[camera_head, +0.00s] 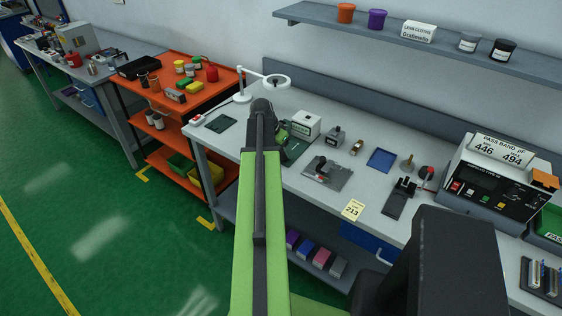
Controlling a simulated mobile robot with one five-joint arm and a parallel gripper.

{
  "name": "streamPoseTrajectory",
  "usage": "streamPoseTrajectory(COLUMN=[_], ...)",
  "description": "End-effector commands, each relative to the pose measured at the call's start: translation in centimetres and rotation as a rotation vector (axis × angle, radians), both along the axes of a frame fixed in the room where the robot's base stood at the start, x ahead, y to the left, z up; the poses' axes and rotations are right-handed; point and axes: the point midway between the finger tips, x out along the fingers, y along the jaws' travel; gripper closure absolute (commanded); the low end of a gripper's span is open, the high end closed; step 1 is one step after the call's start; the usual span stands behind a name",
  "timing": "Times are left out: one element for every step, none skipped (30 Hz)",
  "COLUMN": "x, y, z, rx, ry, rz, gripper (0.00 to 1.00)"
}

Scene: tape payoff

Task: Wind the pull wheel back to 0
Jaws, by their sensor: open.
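My green arm rises through the middle of the view to a dark joint (262,106). A grey plate with a dark fixture (326,172) lies just to the right.
The grey bench (366,196) also holds a blue tray (381,160), a black fixture (400,196), a yellow card marked 213 (353,209) and a test instrument (492,183). An orange cart (192,104) adjoins the bench's left.

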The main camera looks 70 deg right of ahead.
Motion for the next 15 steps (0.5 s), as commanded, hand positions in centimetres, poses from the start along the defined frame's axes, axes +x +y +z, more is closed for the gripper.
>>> streamPoseTrajectory(x=[-0.07,-0.10,-0.13,-0.15,-0.16,-0.16,-0.16,-0.16,-0.16,-0.16,-0.17,-0.17,-0.17,-0.17,-0.17], y=[-0.25,-0.30,-0.35,-0.36,-0.35,-0.35,-0.34,-0.34,-0.34,-0.33,-0.33,-0.33,-0.33,-0.34,-0.33], z=[-0.91,-0.97,-0.97,-0.93,-0.88,-0.79,-0.75,-0.74,-0.74,-0.73,-0.73,-0.73,-0.73,-0.74,-0.74], rx=[0.000,0.000,0.000,0.000,0.000,0.000,0.000,0.000,0.000,0.000,0.000,0.000,0.000,0.000,0.000], ry=[0.000,0.000,0.000,0.000,0.000,0.000,0.000,0.000,0.000,0.000,0.000,0.000,0.000,0.000,0.000], rz=[0.000,0.000,0.000,0.000,0.000,0.000,0.000,0.000,-0.001,-0.001,-0.001,-0.001,-0.001,-0.001,-0.001], gripper=[0.33,0.33,0.33,0.33,0.33,0.33,0.33,0.33,0.33,0.35,0.39,0.44,0.48,0.52,0.57])
